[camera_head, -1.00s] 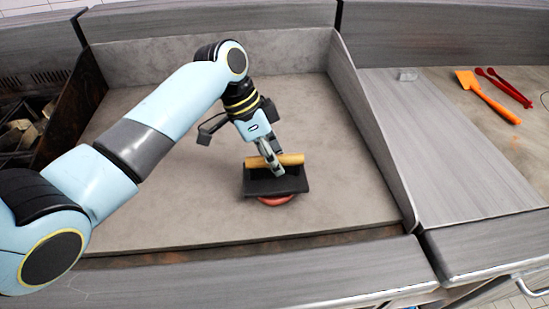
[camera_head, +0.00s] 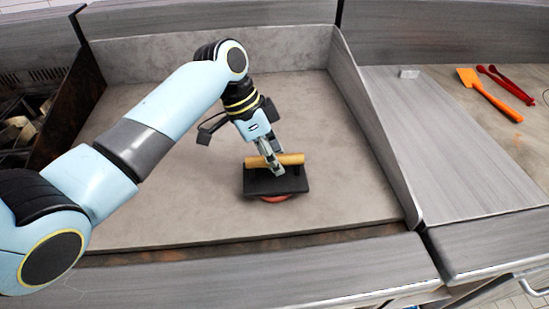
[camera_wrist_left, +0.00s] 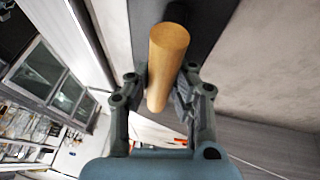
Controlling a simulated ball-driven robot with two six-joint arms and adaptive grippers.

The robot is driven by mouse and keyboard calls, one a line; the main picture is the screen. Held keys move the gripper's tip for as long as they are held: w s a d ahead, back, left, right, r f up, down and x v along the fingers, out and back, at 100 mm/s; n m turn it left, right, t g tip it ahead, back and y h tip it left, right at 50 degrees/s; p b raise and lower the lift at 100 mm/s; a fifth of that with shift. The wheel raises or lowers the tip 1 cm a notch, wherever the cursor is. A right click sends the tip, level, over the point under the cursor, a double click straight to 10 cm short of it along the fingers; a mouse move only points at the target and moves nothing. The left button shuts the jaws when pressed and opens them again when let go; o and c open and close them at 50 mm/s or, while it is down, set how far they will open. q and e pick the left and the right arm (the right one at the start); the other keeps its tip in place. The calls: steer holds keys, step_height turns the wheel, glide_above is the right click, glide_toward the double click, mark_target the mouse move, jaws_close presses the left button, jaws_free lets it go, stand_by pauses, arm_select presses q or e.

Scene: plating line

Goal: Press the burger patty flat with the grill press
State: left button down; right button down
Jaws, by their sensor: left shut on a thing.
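The grill press is a black rectangular plate (camera_head: 262,187) with a wooden handle (camera_head: 289,159). My left gripper (camera_head: 274,167) is shut on the handle. In the left wrist view the handle (camera_wrist_left: 166,62) lies between the fingers, with the dark plate (camera_wrist_left: 205,22) behind it. The red burger patty (camera_head: 276,199) lies on the grey cooking surface under the plate. Only its front edge shows; the plate covers the rest and appears to rest on it. My right gripper is not in view.
The grey griddle surface (camera_head: 180,205) is clear around the press, with raised walls at the back and sides. On the right counter lie an orange spatula (camera_head: 488,94) and red tongs (camera_head: 506,84).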

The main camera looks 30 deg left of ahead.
arm_select(q)
steer(key=shift+f, duration=0.5)
stand_by(0.6)
steer(key=shift+f, duration=0.2)
stand_by(0.4)
steer(key=shift+s+f, duration=0.1)
steer(key=shift+s, duration=0.1)
stand_by(1.8)
steer(key=r+p, duration=0.4)
steer(key=r, duration=0.1)
steer(key=shift+w+p, duration=0.25)
steer(key=shift+p, duration=0.15)
steer(key=shift+r+p, duration=0.5)
steer(key=shift+r, duration=1.75)
steer(key=shift+w+f, duration=0.1)
steer(key=shift+f, duration=0.05)
